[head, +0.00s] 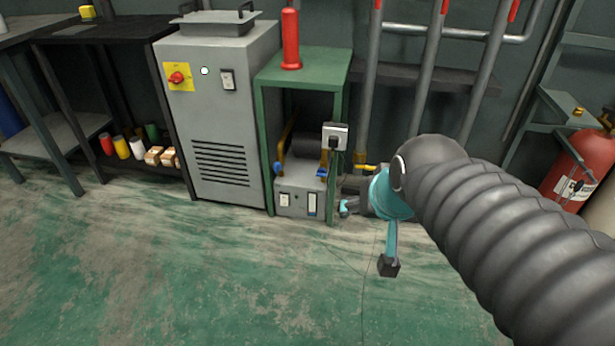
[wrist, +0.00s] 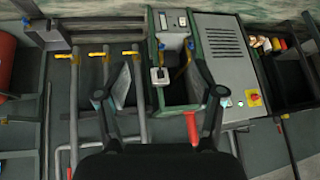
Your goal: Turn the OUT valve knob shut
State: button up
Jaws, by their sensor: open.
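A small grey unit (head: 300,199) sits on the floor inside the green stand (head: 308,66). It has a blue knob on the left (head: 278,169) and another blue knob on the right (head: 322,172), with yellow pipes rising above. No IN or OUT label is readable, so I cannot tell which knob is the OUT valve. The unit also shows at the top of the wrist view (wrist: 173,20), upside down. My gripper (wrist: 160,94) is open and empty, its fingers wide apart, with the stand beyond them. It touches neither knob.
A grey cabinet (head: 218,130) with a red switch (head: 177,77) stands left of the stand. A red cylinder (head: 291,40) is on the stand's top, and a white socket box (head: 335,136) on its front post. Vertical pipes (head: 432,75) stand right. The green floor in front is clear.

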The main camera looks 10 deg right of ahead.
aim_at(321, 176)
jog(key=w+a+f+m+t+b, duration=0.1)
jog(key=w+f+m+t+b, duration=0.2)
jog(key=w, duration=0.9)
jog(key=w+a+f+m+t, duration=0.15)
jog(key=w+f+m, duration=0.3)
jog(key=w, duration=0.75)
jog(key=w+a+f+m+t+b, duration=0.25)
jog(key=w+f, duration=0.25)
jog(key=w, duration=0.7)
jog(key=w+d+f+m+t+h+b, duration=0.1)
jog(key=w+f+m+t+h+b, duration=0.3)
jog(key=f, duration=1)
jog(key=w+d+f+m+g+h, duration=0.15)
jog(key=w+f+m, duration=0.45)
jog(key=f, duration=0.8)
jog(key=shift+t+h, duration=0.25)
jog(key=shift+t, duration=0.2)
jog(key=b+x, duration=0.1)
jog(key=x, duration=1.2)
jog(key=shift+w+d+r, duration=0.2)
jog(key=shift+w, duration=0.15)
jog(key=c, duration=1.1)
